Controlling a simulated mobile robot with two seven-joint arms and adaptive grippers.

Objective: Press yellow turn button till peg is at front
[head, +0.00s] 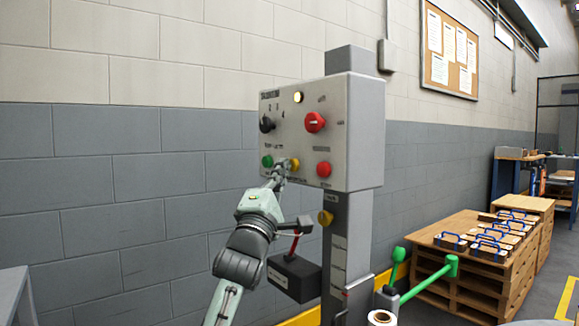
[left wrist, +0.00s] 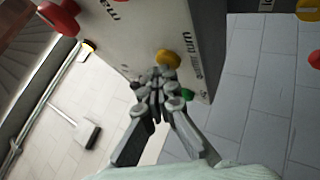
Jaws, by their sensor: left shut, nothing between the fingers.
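The yellow turn button (head: 294,163) is on the lower row of the grey control box, between a green and a red button. In the left wrist view the yellow button (left wrist: 167,58) shows beside lettering that includes "turn". My left gripper (head: 279,170) is shut and empty, its fingertips close to this button. In the left wrist view the shut fingertips (left wrist: 160,76) overlap the button's lower edge. I cannot tell whether they touch it. I cannot make out the peg. My right gripper is not in view.
The control box (head: 362,130) also carries a green button (head: 267,161), a red button (head: 323,169), a black knob (head: 267,124) and a red knob (head: 315,122). Below is a black block (head: 294,277) with a red lever. Green handles (head: 430,279) stand right of the post.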

